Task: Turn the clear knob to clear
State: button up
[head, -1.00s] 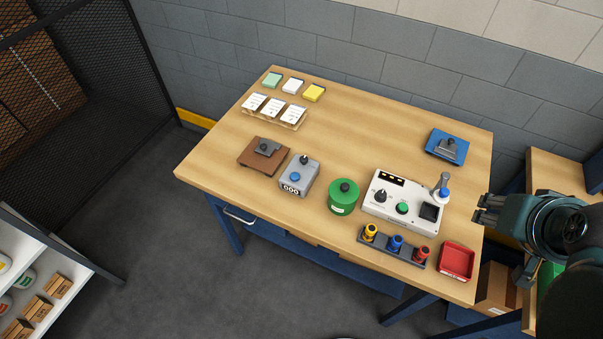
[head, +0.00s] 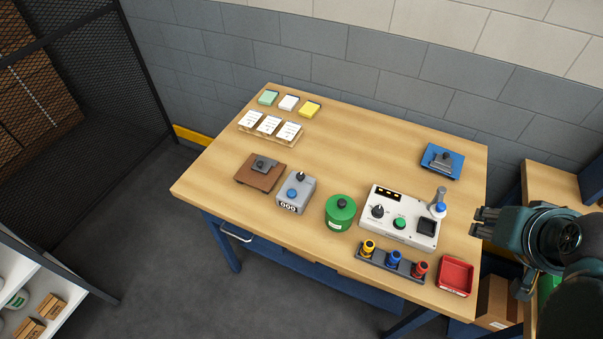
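A white control panel (head: 383,228) stands on the right part of the table, with a black knob (head: 378,211), a green button (head: 400,223) and a dark square. A grey box (head: 297,204) to its left has a counter window, a blue button (head: 292,193) and a small black knob (head: 300,176). Knob markings are too small to read, so I cannot tell which knob is the clear knob. My gripper (head: 479,222) is off the table's right edge, right of the panel, touching nothing. Its fingers look apart and empty.
A green round canister (head: 340,223) stands between box and panel. A grey-blue lever (head: 439,199) rises at the panel's right end. In front are a rack (head: 378,262) of coloured stamps and a red tray (head: 469,271). A blue-based device (head: 429,167) sits behind.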

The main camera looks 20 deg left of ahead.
jog(key=w+a+n+g+y+p, duration=0.1)
jog(key=w+a+n+y+p, duration=0.2)
jog(key=w+a, duration=0.55)
jog(key=n+g+p, duration=0.4)
jog(key=n+p, duration=0.2)
jog(key=n, duration=0.4)
send_near(300, 175)
jog(key=shift+w+d+f+y, duration=0.1)
jog(key=shift+d+f+y, duration=0.1)
jog(key=shift+d+y, duration=0.25)
jog(key=shift+f+b, duration=0.15)
jog(key=shift+b, duration=0.15)
jog(key=shift+x, duration=3.75)
jog(key=c, duration=0.9)
